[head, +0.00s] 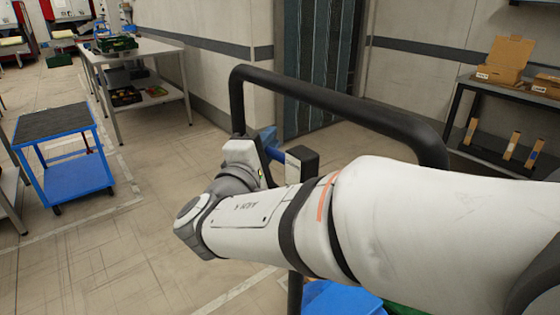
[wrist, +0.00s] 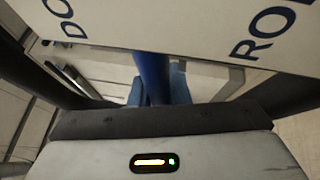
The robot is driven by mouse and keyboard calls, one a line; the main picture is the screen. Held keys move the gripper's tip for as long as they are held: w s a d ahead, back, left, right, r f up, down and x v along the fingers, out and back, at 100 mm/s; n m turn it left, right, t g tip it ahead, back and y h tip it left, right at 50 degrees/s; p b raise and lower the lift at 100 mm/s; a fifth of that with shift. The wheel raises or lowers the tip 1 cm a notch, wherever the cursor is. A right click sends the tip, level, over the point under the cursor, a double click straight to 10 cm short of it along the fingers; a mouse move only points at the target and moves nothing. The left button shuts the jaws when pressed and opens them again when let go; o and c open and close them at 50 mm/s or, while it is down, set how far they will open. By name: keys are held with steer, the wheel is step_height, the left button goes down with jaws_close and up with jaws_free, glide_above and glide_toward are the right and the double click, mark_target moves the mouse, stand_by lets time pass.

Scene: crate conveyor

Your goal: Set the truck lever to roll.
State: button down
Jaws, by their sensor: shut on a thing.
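The truck's black push handle (head: 340,105) arches across the middle of the head view. The blue lever (head: 276,154) sticks out from a dark box (head: 302,163) below the handle. My gripper (head: 267,141) is at the lever, partly hidden by my own wrist. In the wrist view, the blue lever (wrist: 152,75) runs down between the blue fingers of my gripper (wrist: 157,90), which are shut on it. A white label plate (wrist: 165,22) shows the cut-off letters "DO" at left and "ROL" at right. The lever stands between the two words.
A blue cart (head: 68,160) stands at the left. A grey workbench (head: 140,50) with green bins is behind it. A dark-framed shelf (head: 470,110) with cardboard boxes is at the right. Blue and green crates (head: 345,300) show below my arm. Floor at the lower left is clear.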

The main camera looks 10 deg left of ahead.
steer(key=shift+r+m+t+b, duration=0.3)
steer(key=shift+r+m+b, duration=0.2)
steer(key=shift+b, duration=0.4)
steer(key=c, duration=1.4)
jaws_free()
steer(key=shift+o, duration=0.2)
steer(key=shift+s, duration=0.1)
steer(key=v, duration=0.7)
steer(key=shift+s, duration=0.3)
steer(key=shift+a+f, duration=0.15)
